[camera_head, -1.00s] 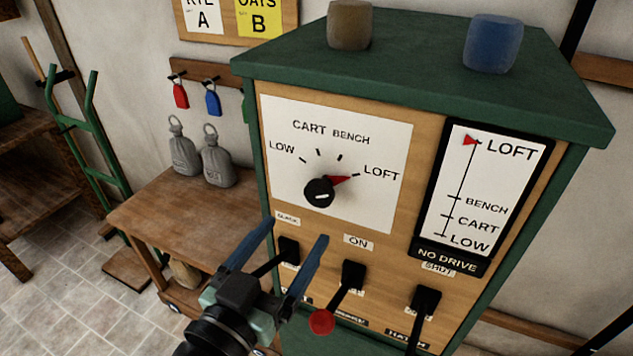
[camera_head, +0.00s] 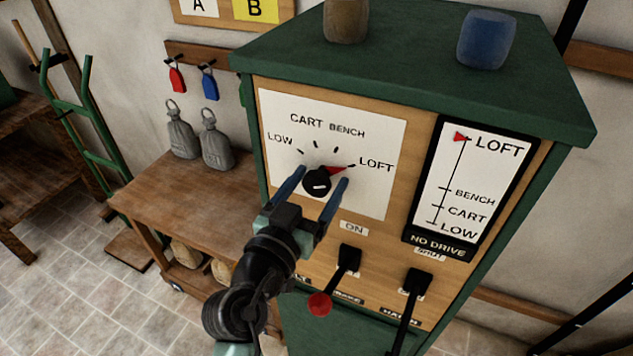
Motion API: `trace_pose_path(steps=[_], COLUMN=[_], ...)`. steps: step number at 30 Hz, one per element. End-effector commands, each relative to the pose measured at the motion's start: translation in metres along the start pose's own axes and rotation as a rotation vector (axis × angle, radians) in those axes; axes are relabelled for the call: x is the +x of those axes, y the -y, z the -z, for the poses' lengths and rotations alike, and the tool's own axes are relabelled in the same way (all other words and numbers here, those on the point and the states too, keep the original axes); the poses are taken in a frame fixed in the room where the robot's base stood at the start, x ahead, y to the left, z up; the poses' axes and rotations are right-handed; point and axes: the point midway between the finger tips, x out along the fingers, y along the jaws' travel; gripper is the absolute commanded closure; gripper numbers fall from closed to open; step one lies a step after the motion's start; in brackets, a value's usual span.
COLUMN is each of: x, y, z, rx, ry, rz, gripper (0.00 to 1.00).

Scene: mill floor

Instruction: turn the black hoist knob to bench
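The black hoist knob (camera_head: 317,182) sits on the white dial plate (camera_head: 378,128) of the green and wooden cabinet. Its red pointer (camera_head: 337,169) points toward the LOFT mark. BENCH is marked at the upper right of the dial, with CART and LOW to its left. My gripper (camera_head: 322,180) is open, with one blue finger on each side of the knob in the picture. I cannot tell whether the fingers touch it. The indicator panel (camera_head: 478,185) at right has its red marker (camera_head: 460,137) at LOFT and reads NO DRIVE below.
Below the dial are a lever with a red ball (camera_head: 320,304) and a black lever (camera_head: 415,283). A brown block (camera_head: 346,20) and a blue block (camera_head: 487,39) stand on the cabinet top. A wooden bench (camera_head: 165,195) with two grey weights (camera_head: 216,142) stands at left.

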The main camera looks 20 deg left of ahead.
Motion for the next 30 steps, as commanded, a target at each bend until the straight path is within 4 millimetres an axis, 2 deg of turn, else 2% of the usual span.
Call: trace_pose_path(steps=[1, 12, 22, 30], x=[-0.0002, -0.0004, -0.0004, -0.0005], y=[0.0001, 0.0001, -0.0002, -0.0003], z=[0.0, 0.0, -0.0003, -0.0002], rx=[0.0, 0.0, -0.061, -0.244], ry=[0.0, 0.0, 0.0, 0.001], rz=[0.0, 0.0, 0.0, 0.001], gripper=[0.34, 0.99, 0.99, 0.99])
